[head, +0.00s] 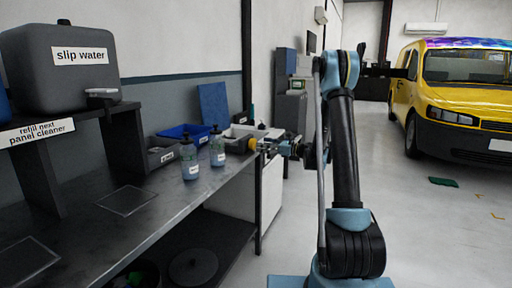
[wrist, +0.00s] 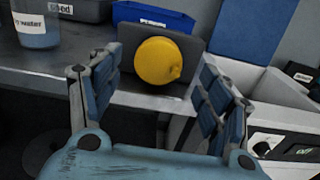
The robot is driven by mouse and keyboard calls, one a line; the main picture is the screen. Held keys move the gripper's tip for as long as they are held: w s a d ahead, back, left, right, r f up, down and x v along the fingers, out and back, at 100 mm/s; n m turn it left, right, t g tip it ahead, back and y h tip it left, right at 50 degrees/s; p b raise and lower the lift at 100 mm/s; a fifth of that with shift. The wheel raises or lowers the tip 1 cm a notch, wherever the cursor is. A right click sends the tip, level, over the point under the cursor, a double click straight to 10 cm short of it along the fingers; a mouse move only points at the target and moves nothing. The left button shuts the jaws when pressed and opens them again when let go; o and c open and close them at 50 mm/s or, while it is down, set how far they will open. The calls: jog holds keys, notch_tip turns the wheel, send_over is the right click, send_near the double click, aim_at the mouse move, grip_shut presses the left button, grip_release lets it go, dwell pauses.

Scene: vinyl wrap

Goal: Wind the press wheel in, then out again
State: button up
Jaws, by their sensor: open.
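The press wheel (wrist: 158,60) is a round yellow disc with a small knob near its lower right rim, in the wrist view. It is mounted on the face of a dark grey block (wrist: 194,42) at the bench edge. In the head view the wheel (head: 252,144) shows small and edge-on at the bench's far end. My gripper (wrist: 159,66) is open and empty, its two blue-grey fingers on either side of the wheel in the picture. In the head view my gripper (head: 272,147) points left at the wheel, close to it. I cannot tell whether they touch.
Two spray bottles (head: 190,158) (head: 217,147) stand on the metal bench (head: 160,195). Behind them are a grey bin (head: 161,155) and a blue bin (head: 175,131). A white cabinet (head: 272,190) stands by the bench end. A yellow van (head: 460,95) is parked right; floor between is mostly clear.

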aim_at(255, 144)
jog(key=shift+x, duration=2.45)
jog(key=shift+c, duration=0.5)
jog(key=c, duration=0.9)
